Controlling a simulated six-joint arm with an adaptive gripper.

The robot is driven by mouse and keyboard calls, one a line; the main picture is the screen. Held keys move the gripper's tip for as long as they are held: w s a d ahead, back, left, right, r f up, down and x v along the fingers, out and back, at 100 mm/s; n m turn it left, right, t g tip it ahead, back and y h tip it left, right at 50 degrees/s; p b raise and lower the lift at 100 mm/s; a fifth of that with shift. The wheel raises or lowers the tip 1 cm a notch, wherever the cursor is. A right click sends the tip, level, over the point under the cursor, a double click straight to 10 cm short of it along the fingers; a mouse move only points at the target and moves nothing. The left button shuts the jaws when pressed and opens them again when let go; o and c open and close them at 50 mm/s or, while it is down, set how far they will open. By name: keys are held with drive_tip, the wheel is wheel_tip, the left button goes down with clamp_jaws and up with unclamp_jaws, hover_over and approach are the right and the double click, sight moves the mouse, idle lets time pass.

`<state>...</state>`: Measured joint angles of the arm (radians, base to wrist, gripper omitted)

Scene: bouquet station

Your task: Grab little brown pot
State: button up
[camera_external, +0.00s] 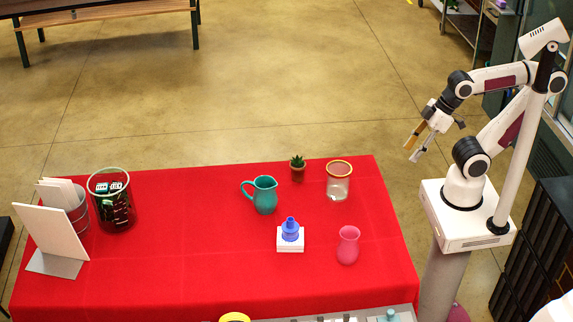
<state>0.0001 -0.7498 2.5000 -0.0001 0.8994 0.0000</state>
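The little brown pot (298,174) stands upright near the back edge of the red table, with a small green plant in it. It is between the teal jug and the clear glass jar. My gripper (412,147) is up in the air to the right of the table, well apart from the pot. Its two fingers are spread, with nothing seen between them.
The clear jar (339,186) with a gold rim is close right of the pot. The teal jug (265,196) is to its left. A blue vase (290,229) on a white block and a pink vase (348,246) stand nearer the front. The red table (190,250) is bare left of centre.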

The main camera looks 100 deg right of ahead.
drive_tip(key=w+d+f+t+h, duration=0.1)
drive_tip(key=w+d+t, duration=0.1)
drive_tip(key=w+d, duration=0.5)
drive_tip(key=w+d+t+h, duration=0.2)
drive_tip(key=w+d, duration=0.1)
drive_tip(key=w, duration=0.7)
drive_tip(key=n+t+y, duration=0.2)
drive_tip(key=t+y, duration=0.2)
drive_tip(key=t, duration=0.1)
approach(297, 168)
drive_tip(key=d, duration=0.1)
drive_tip(key=w+d, duration=0.2)
drive_tip(key=d, duration=0.1)
drive_tip(key=shift+r, duration=0.2)
drive_tip(key=shift+a+f+t+y, duration=0.1)
drive_tip(key=shift+f+t+y, duration=0.25)
drive_tip(key=shift+y, duration=0.35)
drive_tip(key=shift+s+a+f+t+y, duration=0.1)
drive_tip(key=shift+s+t+y, duration=0.1)
drive_tip(key=shift+t+y, duration=0.15)
drive_tip(key=shift+w, duration=0.15)
drive_tip(key=shift+x, duration=1.15)
